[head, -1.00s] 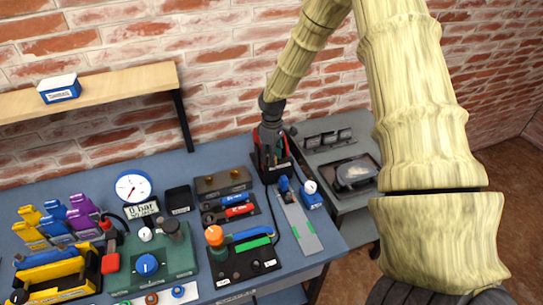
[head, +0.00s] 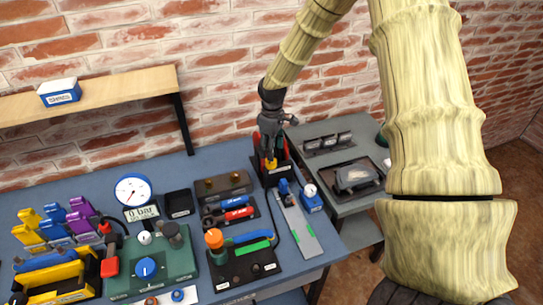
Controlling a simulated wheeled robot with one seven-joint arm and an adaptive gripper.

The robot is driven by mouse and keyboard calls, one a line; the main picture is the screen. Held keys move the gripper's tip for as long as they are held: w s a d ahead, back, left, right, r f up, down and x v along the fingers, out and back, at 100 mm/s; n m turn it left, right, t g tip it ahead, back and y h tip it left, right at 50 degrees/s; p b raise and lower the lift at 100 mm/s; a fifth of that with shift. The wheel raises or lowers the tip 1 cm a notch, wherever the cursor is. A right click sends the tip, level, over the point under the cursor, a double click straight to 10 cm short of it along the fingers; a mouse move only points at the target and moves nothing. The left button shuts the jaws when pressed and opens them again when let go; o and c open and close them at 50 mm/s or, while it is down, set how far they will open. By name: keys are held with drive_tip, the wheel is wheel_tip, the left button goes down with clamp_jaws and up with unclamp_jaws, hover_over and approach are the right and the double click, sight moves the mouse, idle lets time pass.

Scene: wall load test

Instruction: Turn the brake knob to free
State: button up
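No label I can read marks the brake knob. A blue round knob with a pale pointer mark (head: 147,267) sits on a green panel (head: 180,262) at the lower left. An orange round knob (head: 214,238) stands on a black plate beside it. A white round knob (head: 309,190) sits on a small blue block at the right end of the bench. My gripper (head: 270,152) points down at the back right of the bench, over or at a black-and-red tool holder (head: 273,176), well away from the blue and orange knobs. Its fingers are too small to read.
A round dial gauge (head: 132,190) with a "0 bar" display stands behind the green panel. Yellow, blue and purple clamps (head: 58,222) fill the left. A wooden shelf (head: 120,88) hangs above. A grey side table (head: 335,200) with a clamp-like device stands right.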

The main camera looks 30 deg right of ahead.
wheel_tip(320, 180, up, 7)
drive_tip(key=shift+f, duration=0.15)
idle(0.4)
